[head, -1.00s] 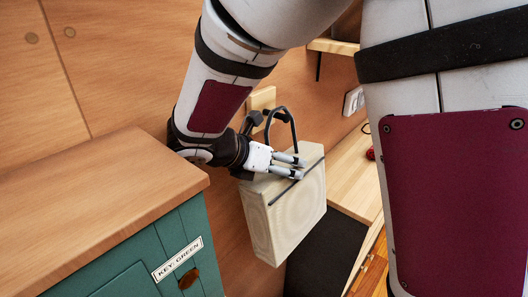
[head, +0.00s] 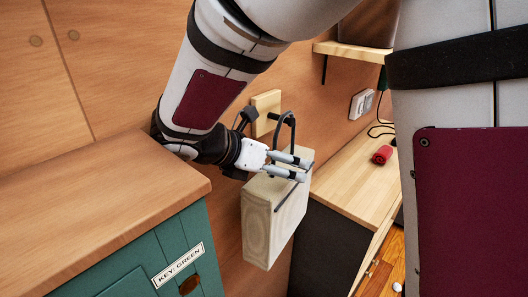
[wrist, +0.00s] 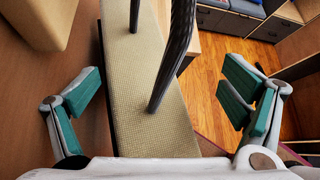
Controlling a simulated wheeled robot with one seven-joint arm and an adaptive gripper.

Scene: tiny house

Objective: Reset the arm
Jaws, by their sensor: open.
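My gripper (head: 301,169) is open at the top of a pale woven bag in the head view. The wrist view shows its two green-padded fingers (wrist: 165,92) spread apart on either side of the bag's top (wrist: 135,85). The bag (head: 262,222) hangs against the wooden wall below a light wood hook block (head: 265,113). Its dark looped handle (head: 292,125) rises to the hook and stands between the spread fingers in the wrist view (wrist: 175,55). The fingers do not close on it. My arm reaches down from the top of the head view.
A teal cabinet (head: 150,268) with a wooden top and a "KEY: GREEN" label stands at left. A wooden counter (head: 345,190) with a red item (head: 382,155) lies at right. A shelf (head: 338,49) and wall socket (head: 361,104) are above it. Wooden floor shows in the wrist view (wrist: 235,50).

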